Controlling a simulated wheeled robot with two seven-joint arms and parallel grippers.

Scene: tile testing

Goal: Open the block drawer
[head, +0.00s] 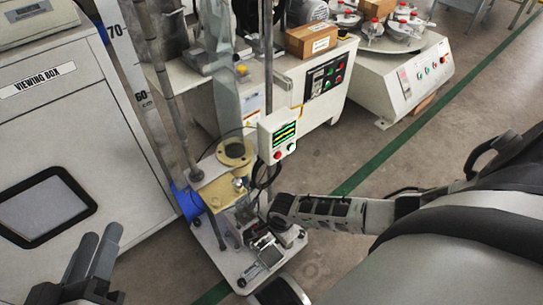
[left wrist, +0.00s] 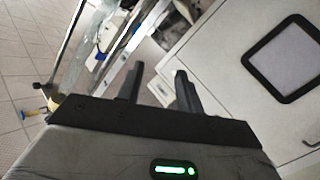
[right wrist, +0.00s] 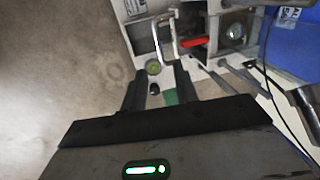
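The tall test stand has a pale base (head: 235,262) with a metal clamp-like assembly (head: 262,250) at its front. I cannot tell for certain which part is the block drawer. In the head view my right wrist covers part of the assembly. My left gripper (head: 101,235) is open and empty at lower left; its parted fingers show in the left wrist view (left wrist: 157,72).
A red part (right wrist: 196,42) and a steel ball (right wrist: 234,31) sit beside the handle. A viewing box (head: 110,130) stands at left. A control box (head: 277,135) hangs on the stand. Machine benches (head: 335,100) stand behind. Open floor (head: 330,265) lies to the right.

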